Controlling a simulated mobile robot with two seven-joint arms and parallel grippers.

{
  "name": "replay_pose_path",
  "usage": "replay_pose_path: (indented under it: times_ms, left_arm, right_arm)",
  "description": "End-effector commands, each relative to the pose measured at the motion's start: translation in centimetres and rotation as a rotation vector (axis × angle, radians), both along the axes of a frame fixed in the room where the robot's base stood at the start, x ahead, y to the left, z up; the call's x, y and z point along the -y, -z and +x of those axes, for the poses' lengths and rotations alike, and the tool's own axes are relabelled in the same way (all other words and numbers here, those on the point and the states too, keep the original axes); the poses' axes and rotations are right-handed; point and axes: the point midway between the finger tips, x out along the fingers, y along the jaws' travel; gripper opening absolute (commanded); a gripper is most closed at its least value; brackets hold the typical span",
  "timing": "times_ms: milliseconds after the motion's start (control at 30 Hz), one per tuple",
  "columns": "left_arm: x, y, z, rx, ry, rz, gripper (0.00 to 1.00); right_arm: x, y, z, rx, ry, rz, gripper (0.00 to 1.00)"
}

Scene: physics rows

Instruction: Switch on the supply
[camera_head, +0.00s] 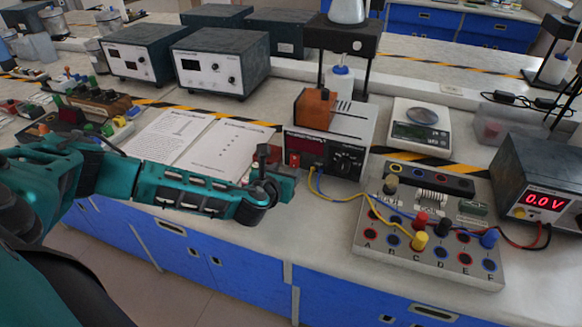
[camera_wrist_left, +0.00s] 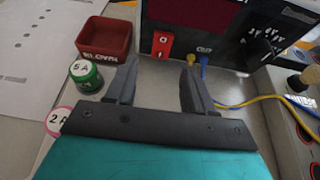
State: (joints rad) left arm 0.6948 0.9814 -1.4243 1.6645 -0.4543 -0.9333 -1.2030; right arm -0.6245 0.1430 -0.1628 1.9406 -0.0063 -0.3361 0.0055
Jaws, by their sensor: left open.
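The supply (camera_head: 330,140) is a grey box with a dark front and a dark red display window, near the bench middle. In the left wrist view, its front (camera_wrist_left: 210,30) carries a red rocker switch (camera_wrist_left: 163,45) marked with what looks like a 0. Yellow and blue plugs (camera_wrist_left: 204,62) sit right of the switch under an OUT label. My left gripper (camera_head: 272,180) is at the supply's left front. In the left wrist view, its two fingers (camera_wrist_left: 158,78) are apart and empty, pointing toward the switch, with no visible contact. My right gripper is not in view.
A red BLOWN tray (camera_wrist_left: 104,38) and a green 5 A pot (camera_wrist_left: 86,74) stand left of my fingers. A terminal board (camera_head: 430,225) with leads is right of the supply. A box reading 0.0 V (camera_head: 540,185) is farther right. An open book (camera_head: 195,140) lies left.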

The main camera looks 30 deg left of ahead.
Motion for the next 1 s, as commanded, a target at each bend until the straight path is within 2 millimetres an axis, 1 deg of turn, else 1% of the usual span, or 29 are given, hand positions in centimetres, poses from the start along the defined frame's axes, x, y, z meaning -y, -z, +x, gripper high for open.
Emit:
replay_pose_path:
  times_ms: [33,100,300,500,767,867,1000]
  left_arm:
    - [-0.2,0.3,0.8,0.001,-0.001,0.001,0.53]
    - [-0.3,0.7,1.7,0.001,0.000,-0.001,0.53]
    - [-0.8,1.5,3.5,0.000,0.000,-0.001,0.53]
    - [-1.0,1.8,4.3,0.001,0.000,-0.002,0.53]
    - [-1.0,1.9,4.3,0.000,0.001,-0.001,0.53]
    - [-1.0,1.9,4.3,0.001,0.000,-0.002,0.46]
    - [-1.0,1.9,4.3,0.001,0.000,-0.002,0.32]
  right_arm:
    - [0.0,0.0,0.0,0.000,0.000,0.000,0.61]
    - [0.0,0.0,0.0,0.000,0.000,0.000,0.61]
    - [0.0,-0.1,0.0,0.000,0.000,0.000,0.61]
    - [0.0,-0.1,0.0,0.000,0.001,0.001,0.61]
    - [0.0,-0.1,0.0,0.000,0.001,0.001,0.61]
    - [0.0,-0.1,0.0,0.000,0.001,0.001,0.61]
    - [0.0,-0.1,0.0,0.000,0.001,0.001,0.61]
